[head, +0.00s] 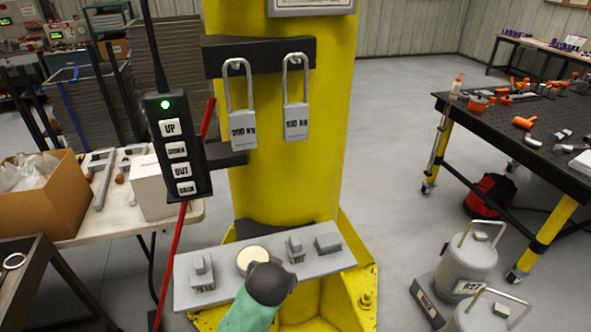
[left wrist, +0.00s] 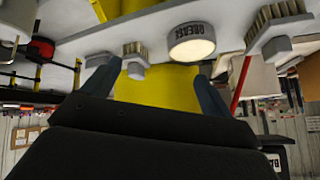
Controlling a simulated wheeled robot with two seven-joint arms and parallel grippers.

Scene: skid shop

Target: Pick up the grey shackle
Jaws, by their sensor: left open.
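Two grey padlock-shaped pieces with tall loops hang from a black bar on the yellow column in the head view: the left one (head: 240,105) and the right one (head: 295,98). I cannot tell whether either is the grey shackle. A grey block (head: 328,242) lies at the right end of the grey shelf (head: 220,298). My left gripper (left wrist: 155,88) is open and empty in the left wrist view, its fingers before the yellow column near the shelf. Its fingertips do not show in the head view. My right gripper is in neither view.
The shelf also holds a round tin (head: 252,260), a left brush (head: 202,274) and a right brush (head: 295,247). A black pendant (head: 175,140) hangs at left.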

